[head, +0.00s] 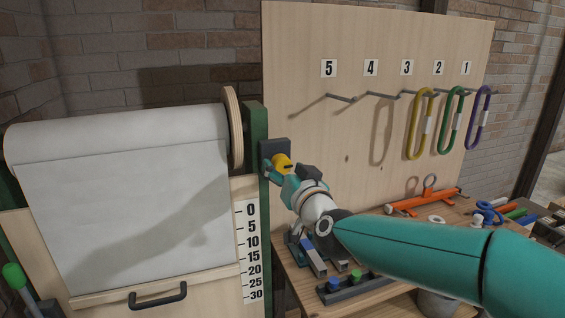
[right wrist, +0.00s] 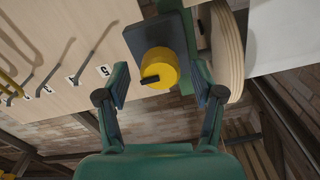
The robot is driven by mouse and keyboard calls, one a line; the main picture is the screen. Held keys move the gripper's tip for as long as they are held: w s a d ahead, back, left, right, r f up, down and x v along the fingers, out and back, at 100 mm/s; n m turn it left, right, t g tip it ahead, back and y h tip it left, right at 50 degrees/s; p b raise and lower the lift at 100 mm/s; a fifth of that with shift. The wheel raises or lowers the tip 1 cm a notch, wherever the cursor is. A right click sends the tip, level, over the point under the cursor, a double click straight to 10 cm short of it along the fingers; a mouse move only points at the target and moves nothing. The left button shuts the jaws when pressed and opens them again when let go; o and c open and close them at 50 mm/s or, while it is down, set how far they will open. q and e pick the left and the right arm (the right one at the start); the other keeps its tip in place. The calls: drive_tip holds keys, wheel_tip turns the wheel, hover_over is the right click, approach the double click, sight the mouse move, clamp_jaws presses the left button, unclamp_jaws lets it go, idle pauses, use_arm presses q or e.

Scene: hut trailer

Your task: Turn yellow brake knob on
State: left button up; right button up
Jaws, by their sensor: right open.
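The yellow brake knob (head: 282,162) sits on a dark plate (head: 273,148) on the green post, right of the white roll. In the right wrist view the knob (right wrist: 158,68) is a round yellow disc with a dark bar-shaped mark near its lower left. My right gripper (head: 276,172) is at the knob in the head view, and its arm partly covers the area below. In the right wrist view the open fingers (right wrist: 160,90) stand on either side of the knob, with gaps visible on both sides. My left gripper is not in view.
A wooden board (head: 380,60) behind has numbered hooks, with yellow, green and purple loops (head: 481,118) hanging at the right. A workbench below holds an orange tool (head: 425,202) and several small items. A white roll (head: 120,190) with a scale fills the left.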

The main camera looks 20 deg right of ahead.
drive_tip(key=shift+w, duration=1.1)
drive_tip(key=c, duration=1.1)
drive_tip(key=shift+c, duration=0.2)
